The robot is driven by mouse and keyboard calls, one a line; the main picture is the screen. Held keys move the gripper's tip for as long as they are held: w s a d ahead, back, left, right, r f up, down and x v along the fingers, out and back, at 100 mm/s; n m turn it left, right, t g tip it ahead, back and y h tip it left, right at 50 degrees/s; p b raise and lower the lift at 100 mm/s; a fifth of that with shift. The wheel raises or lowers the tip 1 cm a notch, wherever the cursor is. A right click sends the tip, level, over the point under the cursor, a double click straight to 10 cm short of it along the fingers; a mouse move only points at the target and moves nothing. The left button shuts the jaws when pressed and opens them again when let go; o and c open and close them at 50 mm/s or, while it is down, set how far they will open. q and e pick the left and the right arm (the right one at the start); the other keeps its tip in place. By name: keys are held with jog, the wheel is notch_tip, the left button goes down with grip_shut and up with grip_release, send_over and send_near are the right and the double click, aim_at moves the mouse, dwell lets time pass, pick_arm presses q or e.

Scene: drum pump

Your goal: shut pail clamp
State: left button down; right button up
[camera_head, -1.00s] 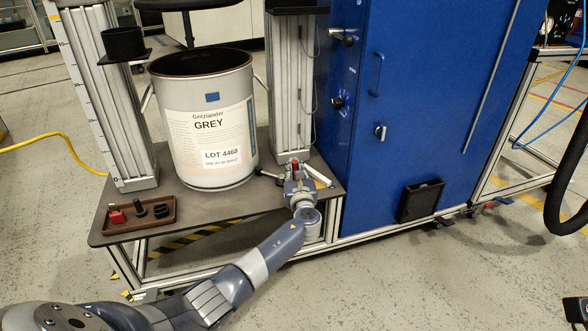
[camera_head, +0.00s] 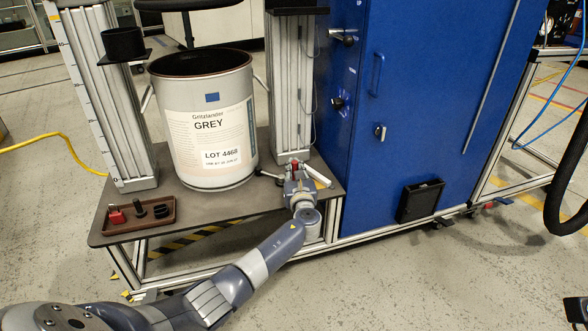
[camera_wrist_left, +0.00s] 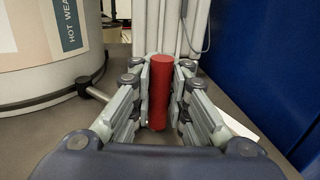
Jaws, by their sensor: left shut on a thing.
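The pail (camera_head: 205,120), light grey with a "GREY / LOT 4468" label, stands upright on the dark bench plate between two upright columns. Its lower wall also shows in the left wrist view (camera_wrist_left: 55,85). The pail clamp shows as a red handle (camera_wrist_left: 159,92) and a thin metal rod (camera_wrist_left: 92,92) near the foot of the pail. My left gripper (camera_head: 294,166) is at the right front of the bench. Its fingers are shut on the red handle, which stands upright between them. The rest of the clamp is largely hidden by my gripper. My right gripper is out of view.
A brown tray (camera_head: 112,228) with small red and black parts lies at the front left of the bench. The right column (camera_head: 291,90) stands close behind my gripper. A blue cabinet (camera_head: 420,110) bounds the right side. A white piece (camera_head: 317,176) lies beside the gripper.

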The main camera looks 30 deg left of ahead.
pick_arm(q)
jog(key=shift+w+d, duration=0.15)
jog(key=shift+d, duration=0.3)
jog(key=c, duration=1.6)
grip_release()
jog(key=shift+d, duration=0.1)
jog(key=shift+o, duration=0.2)
jog(key=shift+a, duration=0.2)
jog(key=shift+s+d, duration=0.15)
jog(key=shift+s, duration=0.2)
jog(key=v, duration=1.1)
jog(key=shift+d, duration=0.25)
